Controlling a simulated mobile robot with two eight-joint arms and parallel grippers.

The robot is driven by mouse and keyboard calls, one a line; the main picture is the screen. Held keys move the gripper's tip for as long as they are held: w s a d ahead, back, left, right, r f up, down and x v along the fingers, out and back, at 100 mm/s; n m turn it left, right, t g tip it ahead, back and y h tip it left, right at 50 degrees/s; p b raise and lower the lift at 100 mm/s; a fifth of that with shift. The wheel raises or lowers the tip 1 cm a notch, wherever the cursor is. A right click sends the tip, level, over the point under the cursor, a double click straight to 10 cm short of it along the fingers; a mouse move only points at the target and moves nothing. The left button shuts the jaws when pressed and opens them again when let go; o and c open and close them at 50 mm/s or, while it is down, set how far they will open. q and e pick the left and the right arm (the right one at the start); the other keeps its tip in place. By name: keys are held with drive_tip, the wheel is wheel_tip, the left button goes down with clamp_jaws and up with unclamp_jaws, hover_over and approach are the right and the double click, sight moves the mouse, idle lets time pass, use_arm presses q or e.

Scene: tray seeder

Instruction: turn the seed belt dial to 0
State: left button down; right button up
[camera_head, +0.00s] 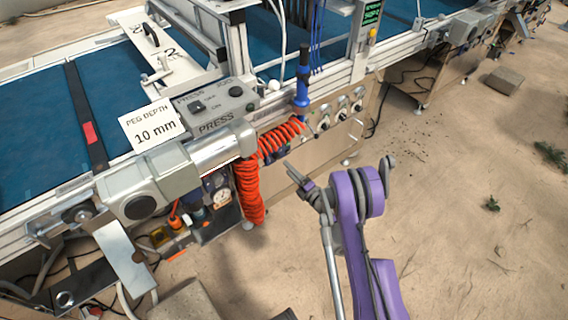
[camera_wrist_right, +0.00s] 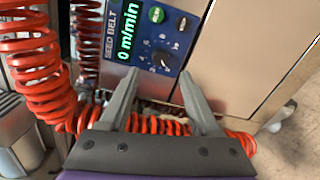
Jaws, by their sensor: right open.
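The seed belt panel (camera_wrist_right: 140,30) is dark blue and shows in the right wrist view, with a green display (camera_wrist_right: 127,30) reading 0 m/min. My right gripper (camera_wrist_right: 158,96) is open and empty. Its fingers point toward the panel, with the dial just beyond and between the tips, apart from them. In the head view my right gripper (camera_head: 308,188) is right of the orange coiled hose. My left gripper is out of view.
The orange coiled hose (camera_head: 252,195) hangs left of my right gripper; its coils also cross behind the fingers in the wrist view (camera_wrist_right: 150,124). A grey press control box (camera_head: 215,105) and a peg depth sign (camera_head: 152,125) are on the conveyor. Sandy ground lies right.

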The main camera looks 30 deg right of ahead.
drive_tip(key=s+b, duration=0.1)
drive_tip(key=s, duration=0.4)
drive_tip(key=shift+d+r, duration=0.1)
drive_tip(key=shift+d, duration=0.05)
